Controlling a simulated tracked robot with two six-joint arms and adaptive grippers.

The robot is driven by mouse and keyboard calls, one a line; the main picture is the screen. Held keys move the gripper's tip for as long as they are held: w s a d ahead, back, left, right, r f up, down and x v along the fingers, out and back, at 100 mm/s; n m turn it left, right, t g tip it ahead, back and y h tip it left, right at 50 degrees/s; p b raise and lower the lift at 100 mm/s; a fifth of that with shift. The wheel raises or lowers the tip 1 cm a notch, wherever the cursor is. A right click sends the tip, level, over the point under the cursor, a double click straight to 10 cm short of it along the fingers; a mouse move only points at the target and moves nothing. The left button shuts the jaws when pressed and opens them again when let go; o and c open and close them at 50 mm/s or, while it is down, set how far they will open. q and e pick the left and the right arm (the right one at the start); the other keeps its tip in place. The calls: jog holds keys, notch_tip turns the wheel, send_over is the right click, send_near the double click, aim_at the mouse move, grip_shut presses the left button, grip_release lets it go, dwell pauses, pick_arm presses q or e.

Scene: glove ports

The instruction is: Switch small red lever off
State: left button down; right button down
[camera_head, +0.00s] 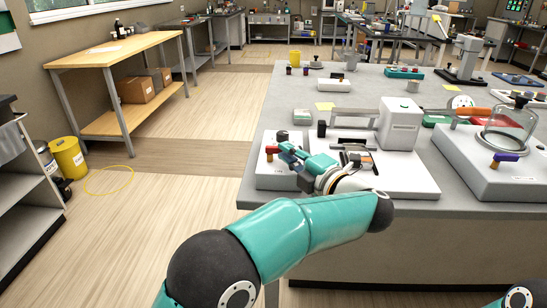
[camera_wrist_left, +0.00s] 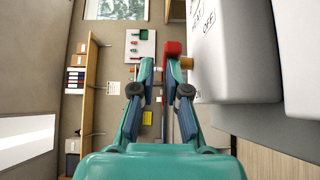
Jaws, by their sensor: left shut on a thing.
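The small red lever (camera_wrist_left: 173,48) shows in the left wrist view, on a brass-coloured pivot at the side of a white box (camera_wrist_left: 235,60) marked OFF. In the head view the lever (camera_head: 271,150) is small, at the top of the pale box (camera_head: 268,174) on the bench's near left corner. My left gripper (camera_head: 281,144) is at the lever, with its fingers (camera_wrist_left: 159,68) either side of the lever's lower part, shut on it. The fingers and arm partly hide the box. My right gripper is not in view.
A white device (camera_head: 400,122) stands just right of the box. Further right is a glass dome (camera_head: 508,132) on a base with a purple-handled lever (camera_head: 506,157). A yellow bin (camera_head: 68,157) and a wooden table (camera_head: 115,60) stand left. The floor between is largely clear.

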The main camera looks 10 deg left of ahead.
pick_arm(q)
notch_tip(320, 180, up, 10)
jog(key=shift+f, duration=0.25)
jog(key=shift+r, duration=0.1)
